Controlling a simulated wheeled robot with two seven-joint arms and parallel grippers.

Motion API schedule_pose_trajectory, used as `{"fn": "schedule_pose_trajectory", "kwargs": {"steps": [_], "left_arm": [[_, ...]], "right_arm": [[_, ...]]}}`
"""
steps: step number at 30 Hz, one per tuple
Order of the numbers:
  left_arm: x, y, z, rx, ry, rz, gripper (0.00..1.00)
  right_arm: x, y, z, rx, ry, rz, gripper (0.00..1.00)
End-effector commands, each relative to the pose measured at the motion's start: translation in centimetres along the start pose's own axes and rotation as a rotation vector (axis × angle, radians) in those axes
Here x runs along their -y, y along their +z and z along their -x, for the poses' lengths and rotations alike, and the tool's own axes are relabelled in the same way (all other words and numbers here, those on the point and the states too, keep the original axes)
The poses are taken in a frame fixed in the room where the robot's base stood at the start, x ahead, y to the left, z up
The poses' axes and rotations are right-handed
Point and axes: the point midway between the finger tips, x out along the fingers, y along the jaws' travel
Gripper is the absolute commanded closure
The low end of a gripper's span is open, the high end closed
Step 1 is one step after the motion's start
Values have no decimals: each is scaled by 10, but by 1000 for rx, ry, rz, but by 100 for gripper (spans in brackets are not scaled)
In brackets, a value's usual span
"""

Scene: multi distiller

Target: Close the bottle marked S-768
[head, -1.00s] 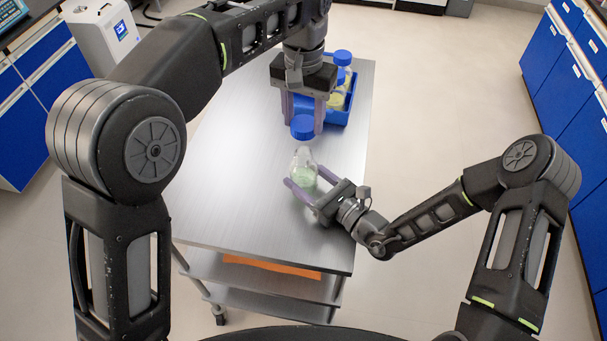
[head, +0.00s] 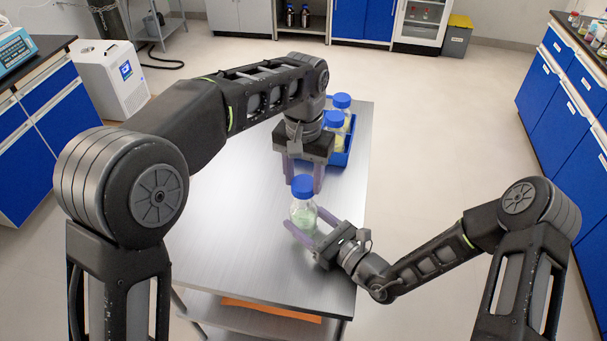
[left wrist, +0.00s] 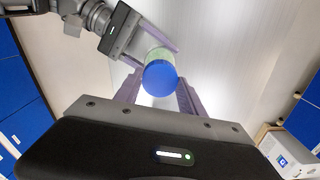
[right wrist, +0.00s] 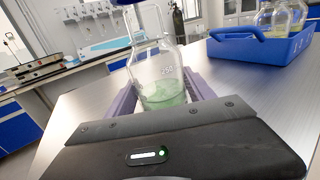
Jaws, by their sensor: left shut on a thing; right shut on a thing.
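A clear glass bottle (head: 303,215) with pale green contents stands upright on the metal table; it fills the middle of the right wrist view (right wrist: 158,75). My right gripper (head: 305,232) is shut on the bottle's body from the right. A blue cap (head: 302,186) sits at the top of the bottle's neck; whether it is threaded on I cannot tell. My left gripper (head: 303,184) points down from above and is shut on the cap, which shows between its fingers in the left wrist view (left wrist: 160,79). No S-768 label is readable.
A blue tray (head: 340,158) holding blue-capped bottles (head: 334,121) stands at the table's back right, close behind my left gripper. The left part of the metal table (head: 225,220) is clear.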

Motion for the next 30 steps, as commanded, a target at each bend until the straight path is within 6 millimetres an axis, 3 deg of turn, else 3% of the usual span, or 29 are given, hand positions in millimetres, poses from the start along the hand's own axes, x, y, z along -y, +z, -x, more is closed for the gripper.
{"fn": "schedule_pose_trajectory", "kwargs": {"steps": [17,30], "left_arm": [[0,0,0,0,0,1,90],[0,0,-18,-1,1,2,90]], "right_arm": [[0,0,0,1,0,0,100],[0,0,0,1,0,0,100]]}}
